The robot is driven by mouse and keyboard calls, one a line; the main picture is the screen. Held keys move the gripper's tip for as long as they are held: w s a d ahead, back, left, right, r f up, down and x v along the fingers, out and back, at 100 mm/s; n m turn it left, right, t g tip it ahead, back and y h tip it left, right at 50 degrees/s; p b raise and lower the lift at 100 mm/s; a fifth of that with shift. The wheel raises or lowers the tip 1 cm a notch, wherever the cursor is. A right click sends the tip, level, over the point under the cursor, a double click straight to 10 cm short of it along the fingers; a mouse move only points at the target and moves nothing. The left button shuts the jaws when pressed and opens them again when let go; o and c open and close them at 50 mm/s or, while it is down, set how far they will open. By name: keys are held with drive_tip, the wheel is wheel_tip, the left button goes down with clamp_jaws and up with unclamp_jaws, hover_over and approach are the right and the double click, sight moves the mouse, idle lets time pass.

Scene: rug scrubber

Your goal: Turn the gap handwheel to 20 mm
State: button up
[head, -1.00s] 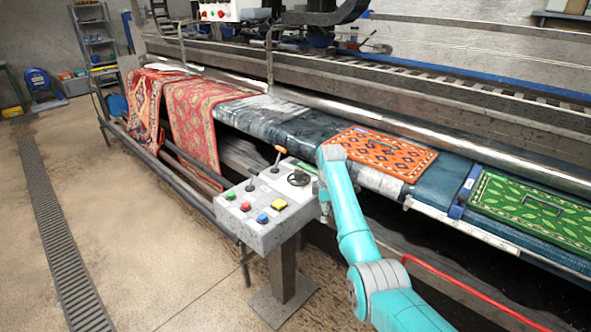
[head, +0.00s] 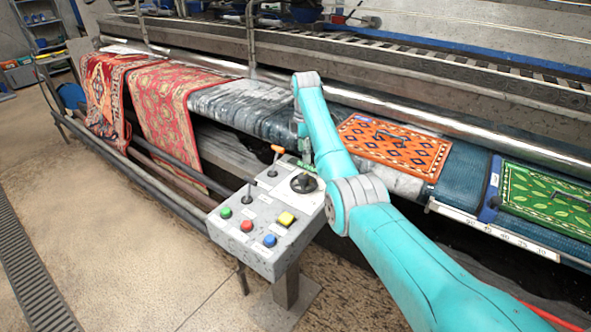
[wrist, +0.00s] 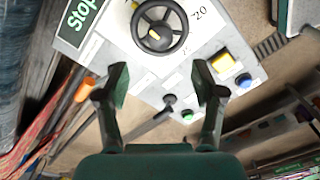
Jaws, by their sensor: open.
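The gap handwheel (head: 303,183) is a black wheel on the grey control box (head: 240,240), at its far right corner. My gripper (wrist: 160,80) is open and empty. Its fingers appear below the wheel in the wrist view, apart from each other, with the lever area between them. In the head view the gripper is mostly hidden by my arm, near the wheel's far side.
The box also carries an orange-tipped lever (head: 274,160), a black lever (head: 249,192), and a yellow button (head: 286,218) among green, red and blue ones. Rugs (head: 170,110) and the long machine bed lie behind.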

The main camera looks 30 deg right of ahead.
sight(304, 175)
wheel_tip(304, 175, down, 11)
drive_tip(key=shift+r, duration=0.15)
idle(0.4)
drive_tip(key=c, duration=1.1)
